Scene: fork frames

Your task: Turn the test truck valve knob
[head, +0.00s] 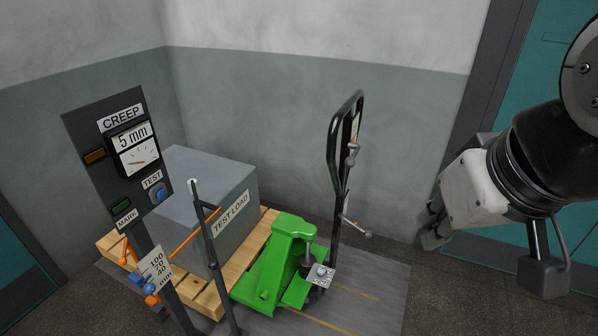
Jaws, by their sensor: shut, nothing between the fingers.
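A green pallet truck (272,262) stands in the middle of the head view, with its black upright handle (334,165) behind it. A small light plate with a round knob-like part (320,270) sits at the truck's front, by the foot of the handle; it looks like the valve knob, but its setting is too small to read. A lever with a round end (355,228) sticks out from the handle's lower part. My gripper (430,232) is at the right, shut and empty, apart from the truck and to the right of the handle.
A grey block marked TEST LOAD (205,185) rests on a wooden pallet (205,300). A panel marked CREEP (95,130), with a gauge reading 5 mm, stands at the left. A thin black post (213,260) rises in front. Floor between truck and gripper is clear.

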